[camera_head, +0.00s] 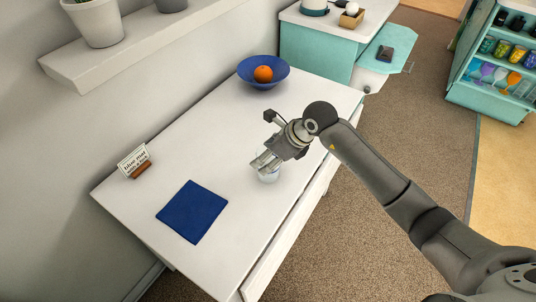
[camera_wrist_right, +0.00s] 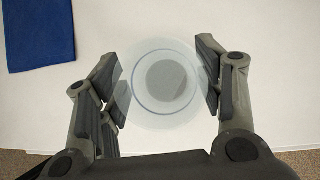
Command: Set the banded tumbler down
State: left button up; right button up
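The banded tumbler (camera_head: 268,175) is a clear glass near the front edge of the white table, to the right of the blue mat (camera_head: 192,212). My right gripper (camera_head: 265,163) is around it from above, with a finger on each side. In the right wrist view the tumbler (camera_wrist_right: 165,82) is seen from above as pale rings with a grey disc in the middle. Both fingers of the right gripper (camera_wrist_right: 160,75) overlap its edges and appear shut on it. I cannot tell whether its base touches the table. My left gripper is not in view.
The white table (camera_head: 235,130) is clear around the mat. A card (camera_head: 133,160) reading "blue mat" stands by the wall. A blue bowl (camera_head: 246,70) with an orange (camera_head: 263,74) sits at the far end. A shelf (camera_head: 130,45) with plant pots overhangs the wall side.

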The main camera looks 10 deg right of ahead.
jog(key=o, duration=0.4)
jog(key=shift+r, duration=0.15)
jog(key=v, duration=1.2)
jog(key=shift+b, duration=0.4)
